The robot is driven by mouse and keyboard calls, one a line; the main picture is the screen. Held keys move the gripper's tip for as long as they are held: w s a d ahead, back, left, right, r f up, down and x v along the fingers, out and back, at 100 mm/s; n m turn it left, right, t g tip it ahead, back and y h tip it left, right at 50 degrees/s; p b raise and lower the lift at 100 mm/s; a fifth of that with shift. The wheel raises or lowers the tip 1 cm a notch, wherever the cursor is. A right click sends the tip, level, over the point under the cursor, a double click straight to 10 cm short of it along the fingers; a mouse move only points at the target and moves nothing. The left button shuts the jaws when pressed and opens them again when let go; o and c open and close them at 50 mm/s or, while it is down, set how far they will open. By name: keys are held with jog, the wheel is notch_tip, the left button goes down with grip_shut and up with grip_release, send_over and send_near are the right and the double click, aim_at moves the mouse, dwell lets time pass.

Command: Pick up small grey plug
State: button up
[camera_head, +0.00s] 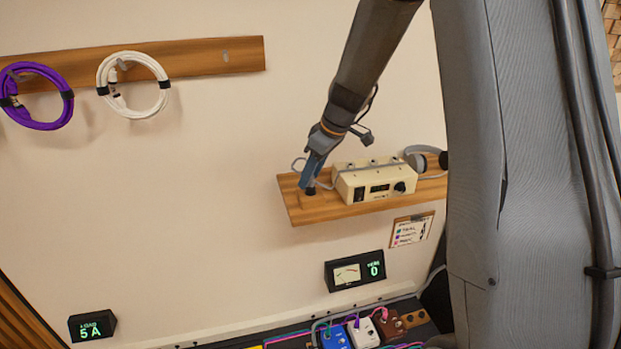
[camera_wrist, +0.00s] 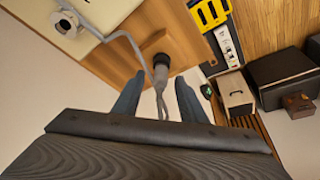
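The small grey plug (camera_wrist: 161,66) shows in the wrist view as a dark grey cylinder at the wooden shelf (camera_wrist: 130,62), with a grey cable running from it. My gripper (camera_wrist: 158,92) is open, one blue-grey finger on each side of the plug and cable, with gaps on both sides. In the head view my gripper (camera_head: 311,172) points down over the left end of the shelf (camera_head: 345,210), left of the cream box. A dark piece at the fingertips there looks like the plug, mostly hidden by the fingers. I cannot tell whether the fingers touch it.
A cream power box (camera_head: 374,181) stands close right of my gripper, with a grey cable looping beside it. Headphones (camera_head: 427,158) lie at the shelf's right end. Below are a meter (camera_head: 355,271) and several pedals (camera_head: 363,333). Coiled cables (camera_head: 133,84) hang at left.

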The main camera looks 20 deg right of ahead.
jog(key=shift+f, duration=0.2)
grip_shut()
jog(key=shift+r, duration=0.1)
notch_tip(320, 180, up, 10)
jog(key=b, duration=0.3)
